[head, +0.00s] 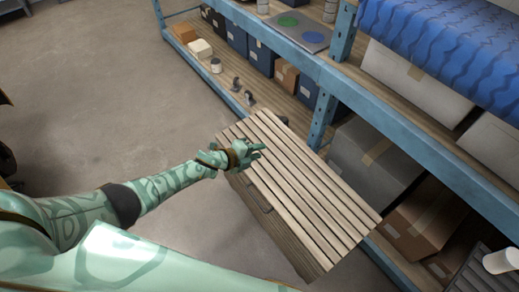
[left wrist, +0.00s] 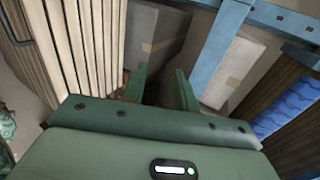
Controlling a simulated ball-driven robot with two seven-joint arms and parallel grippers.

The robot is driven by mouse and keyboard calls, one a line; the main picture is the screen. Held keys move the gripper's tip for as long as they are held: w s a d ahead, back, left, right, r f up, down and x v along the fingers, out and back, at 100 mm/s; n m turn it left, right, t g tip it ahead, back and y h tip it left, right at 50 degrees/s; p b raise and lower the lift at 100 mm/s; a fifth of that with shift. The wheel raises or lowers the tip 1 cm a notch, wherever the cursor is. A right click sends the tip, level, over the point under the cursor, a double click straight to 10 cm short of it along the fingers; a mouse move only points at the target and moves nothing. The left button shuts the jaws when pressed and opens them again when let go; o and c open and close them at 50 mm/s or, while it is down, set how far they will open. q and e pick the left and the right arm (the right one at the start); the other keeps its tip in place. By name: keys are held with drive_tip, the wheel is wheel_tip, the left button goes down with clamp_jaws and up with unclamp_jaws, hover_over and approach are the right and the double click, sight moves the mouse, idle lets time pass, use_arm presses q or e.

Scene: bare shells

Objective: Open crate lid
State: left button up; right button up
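A wooden crate (head: 262,217) stands in front of the shelving, with a slatted pale wood lid (head: 310,190) that lies flat and looks shut on top. A small dark handle (head: 267,208) is on its near side. In the left wrist view, the slatted wood (left wrist: 88,40) fills the left side. My left gripper (head: 258,149) is over the far-left end of the lid; whether it touches cannot be told. In the left wrist view its two green fingers (left wrist: 160,88) are apart with nothing visible between them. My right gripper is not in view.
Blue-framed shelving (head: 325,110) runs close behind the crate. A grey box (head: 365,160) and a brown cardboard box (head: 422,220) sit on its lower level. Several small boxes stand farther left. The concrete floor (head: 100,110) at left is clear.

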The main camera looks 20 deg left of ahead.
use_arm(q)
drive_tip(key=r+p, duration=0.1)
drive_tip(key=s+a+r+p, duration=0.1)
drive_tip(key=s+r+p, duration=0.1)
drive_tip(key=shift+s+a+r+p, duration=0.1)
drive_tip(key=shift+a+r+p, duration=0.2)
idle(0.6)
